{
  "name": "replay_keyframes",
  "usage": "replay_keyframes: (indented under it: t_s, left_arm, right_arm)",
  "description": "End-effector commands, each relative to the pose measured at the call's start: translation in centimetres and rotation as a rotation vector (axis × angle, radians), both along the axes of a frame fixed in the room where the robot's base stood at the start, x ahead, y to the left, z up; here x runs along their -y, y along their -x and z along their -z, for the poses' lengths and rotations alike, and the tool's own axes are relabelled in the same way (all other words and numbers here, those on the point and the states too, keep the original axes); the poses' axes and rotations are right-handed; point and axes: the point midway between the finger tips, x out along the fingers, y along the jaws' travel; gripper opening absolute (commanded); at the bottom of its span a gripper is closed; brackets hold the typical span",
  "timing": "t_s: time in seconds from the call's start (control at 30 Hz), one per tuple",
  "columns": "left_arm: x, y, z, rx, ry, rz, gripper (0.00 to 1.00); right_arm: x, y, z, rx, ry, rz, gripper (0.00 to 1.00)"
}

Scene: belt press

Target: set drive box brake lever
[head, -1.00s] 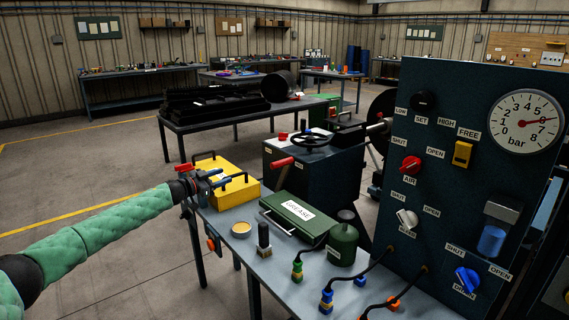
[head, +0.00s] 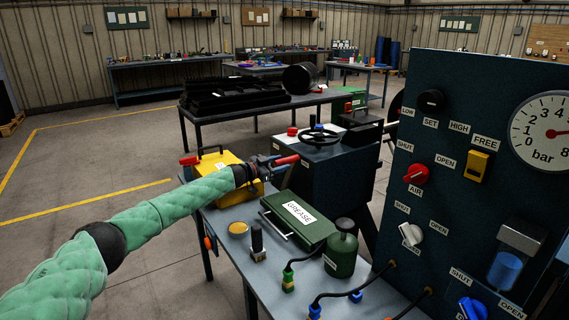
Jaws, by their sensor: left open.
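The drive box (head: 318,185) is a dark blue cabinet behind the bench, with a black handwheel (head: 316,137) on top. Its brake lever shows as a red grip (head: 286,160) at the box's left front edge. The lever's shaft is mostly hidden behind my gripper. My left gripper (head: 269,162) is open, with its fingertips right at the lower left end of the red grip. I cannot tell whether they touch it or whether the grip lies between the fingers. My right gripper is not in view.
A yellow box (head: 212,164) stands behind my left forearm. A green grease case (head: 294,216), a green can (head: 341,252) and a round tin (head: 237,229) are on the bench. The control panel (head: 440,120) with knobs and gauge rises at the right.

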Motion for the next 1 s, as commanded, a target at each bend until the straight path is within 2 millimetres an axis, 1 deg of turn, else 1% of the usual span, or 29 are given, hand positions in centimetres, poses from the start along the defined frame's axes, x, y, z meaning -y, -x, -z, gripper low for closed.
replay_keyframes:
  t_s: [0.1,0.23,0.6,0.63,0.67,0.7,0.87,1.0]
  left_arm:
    - [0.9,-0.7,0.1,-0.001,0.001,-0.001,0.48]
    - [1.5,-1.2,0.0,-0.001,0.001,0.000,0.48]
    - [1.8,-1.4,0.0,-0.001,-0.001,0.000,0.48]
    - [1.8,-1.4,0.0,-0.001,-0.001,0.000,0.46]
    - [1.8,-1.4,0.0,0.000,-0.001,-0.001,0.40]
    - [1.8,-1.4,0.0,-0.001,-0.001,0.000,0.32]
    - [1.8,-1.4,0.1,0.000,-0.001,-0.001,0.01]
    - [1.8,-1.4,0.0,-0.001,0.000,-0.001,0.00]
  right_arm:
    - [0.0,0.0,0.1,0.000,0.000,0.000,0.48]
    - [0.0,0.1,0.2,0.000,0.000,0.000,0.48]
    - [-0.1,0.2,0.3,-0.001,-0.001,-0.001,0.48]
    - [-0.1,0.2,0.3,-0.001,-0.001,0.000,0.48]
    - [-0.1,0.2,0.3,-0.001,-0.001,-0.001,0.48]
    - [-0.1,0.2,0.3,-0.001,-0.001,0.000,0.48]
    - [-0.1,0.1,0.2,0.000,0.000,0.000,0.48]
    - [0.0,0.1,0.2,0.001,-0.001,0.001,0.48]
